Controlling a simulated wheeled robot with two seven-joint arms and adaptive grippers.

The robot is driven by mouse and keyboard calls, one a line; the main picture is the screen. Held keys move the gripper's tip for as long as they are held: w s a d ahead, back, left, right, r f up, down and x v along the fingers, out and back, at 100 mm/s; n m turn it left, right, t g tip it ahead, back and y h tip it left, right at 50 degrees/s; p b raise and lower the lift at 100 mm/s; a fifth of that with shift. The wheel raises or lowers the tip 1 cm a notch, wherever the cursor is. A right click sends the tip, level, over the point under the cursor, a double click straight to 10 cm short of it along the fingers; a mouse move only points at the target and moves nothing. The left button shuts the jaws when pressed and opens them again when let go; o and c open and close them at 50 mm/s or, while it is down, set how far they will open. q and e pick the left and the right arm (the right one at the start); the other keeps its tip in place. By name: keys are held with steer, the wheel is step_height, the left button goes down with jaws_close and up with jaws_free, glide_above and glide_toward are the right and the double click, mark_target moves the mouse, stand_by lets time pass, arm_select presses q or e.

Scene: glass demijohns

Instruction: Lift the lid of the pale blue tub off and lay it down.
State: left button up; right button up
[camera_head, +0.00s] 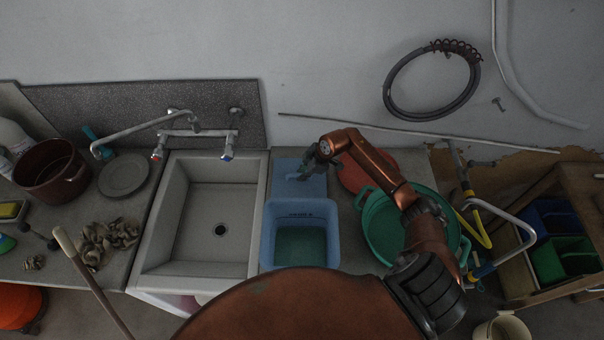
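The pale blue tub (334,242) stands on the counter just right of the sink. Its top is open, and a greenish inside shows. A flat pale blue piece that looks like its lid (312,187) is behind the tub, towards the wall. My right gripper (301,175) is over this lid, its dark fingers at the lid's upper middle. Whether the fingers grip the lid or are only above it cannot be told, nor whether the lid rests on the counter. My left gripper is out of view.
The sink (219,200) with its tap (165,122) is left of the tub. A green basin (381,226) and a red round thing (374,163) are on the right, partly behind my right arm. A grey plate (124,175) and brown pot (52,172) stand far left.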

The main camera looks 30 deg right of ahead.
steer(key=o, duration=0.4)
steer(key=v, duration=1.2)
steer(key=shift+r, duration=0.1)
